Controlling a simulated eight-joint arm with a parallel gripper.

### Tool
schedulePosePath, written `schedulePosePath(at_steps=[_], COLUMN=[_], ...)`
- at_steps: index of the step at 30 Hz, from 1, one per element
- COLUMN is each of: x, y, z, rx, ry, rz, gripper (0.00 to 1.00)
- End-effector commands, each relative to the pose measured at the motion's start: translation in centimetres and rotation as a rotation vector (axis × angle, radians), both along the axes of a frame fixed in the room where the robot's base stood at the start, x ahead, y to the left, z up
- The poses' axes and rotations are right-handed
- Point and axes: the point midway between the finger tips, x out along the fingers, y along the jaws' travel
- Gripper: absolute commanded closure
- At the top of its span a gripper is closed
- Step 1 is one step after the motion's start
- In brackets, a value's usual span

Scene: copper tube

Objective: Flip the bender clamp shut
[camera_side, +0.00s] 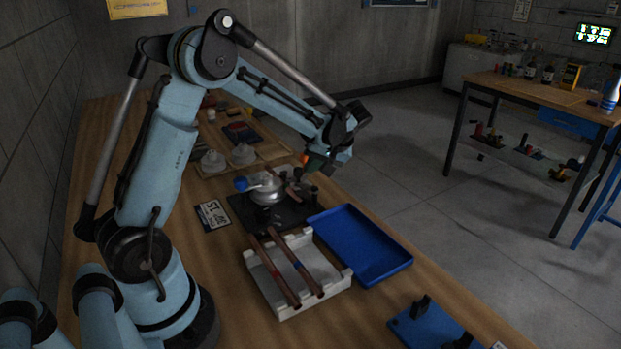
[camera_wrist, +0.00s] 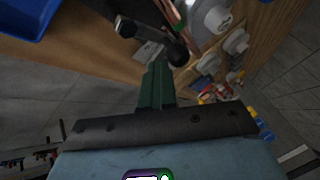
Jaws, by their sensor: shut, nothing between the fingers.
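The bender (camera_side: 268,190), a round silver body with a blue-ended handle (camera_side: 241,184), stands on a black base plate (camera_side: 240,212) in the side view. My gripper (camera_side: 309,168) is over the bender's far right side. In the wrist view my dark green gripper fingers (camera_wrist: 160,68) are together and empty. Just beyond their tips is a black rod-like part with rounded ends (camera_wrist: 150,36), likely the clamp lever; I cannot tell whether the fingers touch it. Whether the clamp is open or shut is unclear.
A white rack (camera_side: 262,290) holding copper tubes (camera_side: 280,275) stands in front of the bender. A blue tray (camera_side: 360,243) lies to its right, and a blue fixture (camera_side: 410,330) is nearer the camera. White domed parts (camera_side: 213,160) sit behind. The table edge is close on the right.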

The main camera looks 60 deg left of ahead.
Motion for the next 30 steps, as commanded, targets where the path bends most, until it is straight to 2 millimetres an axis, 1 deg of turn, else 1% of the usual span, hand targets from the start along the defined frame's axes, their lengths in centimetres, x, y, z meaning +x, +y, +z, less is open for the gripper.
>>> schedulePosePath(at_steps=[1,3,18,30], x=[-0.3,-0.6,-2.2,-2.8], y=[0.4,0.5,0.4,0.1], z=[0.1,0.1,0.0,0.0], rx=[0.007,0.008,0.005,0.005], ry=[0.001,0.001,0.002,0.002], rz=[0.004,0.004,0.003,0.003], gripper=[1.00,1.00,1.00,1.00])
